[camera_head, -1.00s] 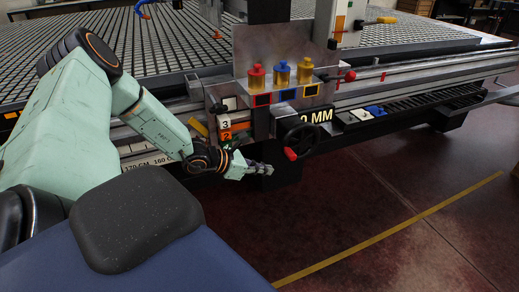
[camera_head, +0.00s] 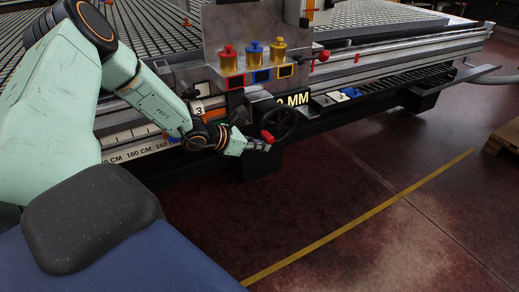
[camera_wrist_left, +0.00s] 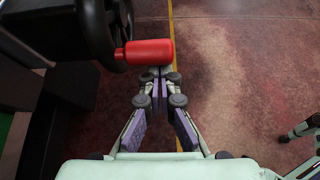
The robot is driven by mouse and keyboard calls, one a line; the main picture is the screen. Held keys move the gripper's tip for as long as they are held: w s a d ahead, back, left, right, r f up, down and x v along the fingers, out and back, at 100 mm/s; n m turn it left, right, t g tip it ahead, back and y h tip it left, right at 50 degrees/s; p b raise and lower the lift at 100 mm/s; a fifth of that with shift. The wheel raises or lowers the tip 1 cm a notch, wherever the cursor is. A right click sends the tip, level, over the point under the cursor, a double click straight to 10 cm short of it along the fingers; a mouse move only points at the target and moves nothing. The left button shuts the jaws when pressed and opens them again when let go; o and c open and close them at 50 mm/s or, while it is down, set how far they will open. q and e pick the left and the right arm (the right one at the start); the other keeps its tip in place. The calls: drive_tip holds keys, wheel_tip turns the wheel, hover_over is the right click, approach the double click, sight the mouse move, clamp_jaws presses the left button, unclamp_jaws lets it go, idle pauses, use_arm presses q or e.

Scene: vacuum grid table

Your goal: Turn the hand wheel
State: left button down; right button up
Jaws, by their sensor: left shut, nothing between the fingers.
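The black hand wheel (camera_head: 284,122) is on the front of the machine, with a red handle (camera_head: 267,136) at its lower left. My left gripper (camera_head: 267,147) is shut and empty, its fingertips just below the red handle. In the left wrist view, the wheel (camera_wrist_left: 101,25) is at the upper left and the red handle (camera_wrist_left: 148,52) points right across it. The shut fingertips (camera_wrist_left: 155,72) reach the handle's near side there; I cannot tell whether they touch it.
The grid table (camera_head: 160,30) fills the back. A metal panel with red, blue and gold knobs (camera_head: 254,54) stands above the wheel. A rail and dark ledge run right. The reddish floor (camera_head: 350,180) in front is clear, crossed by a yellow line (camera_head: 370,215).

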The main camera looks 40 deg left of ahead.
use_arm(q)
wheel_tip(320, 180, up, 2)
drive_tip(key=g+p, duration=0.1)
drive_tip(key=p, duration=0.1)
drive_tip(key=shift+r+p, duration=0.15)
drive_tip(key=shift+p, duration=0.25)
idle(0.4)
drive_tip(key=s+f+p+v, duration=0.1)
drive_tip(key=p+v, duration=0.6)
drive_tip(key=v, duration=0.2)
drive_tip(key=shift+a+p, duration=0.25)
drive_tip(key=shift+p, duration=0.05)
idle(0.6)
drive_tip(key=shift+s+f, duration=0.15)
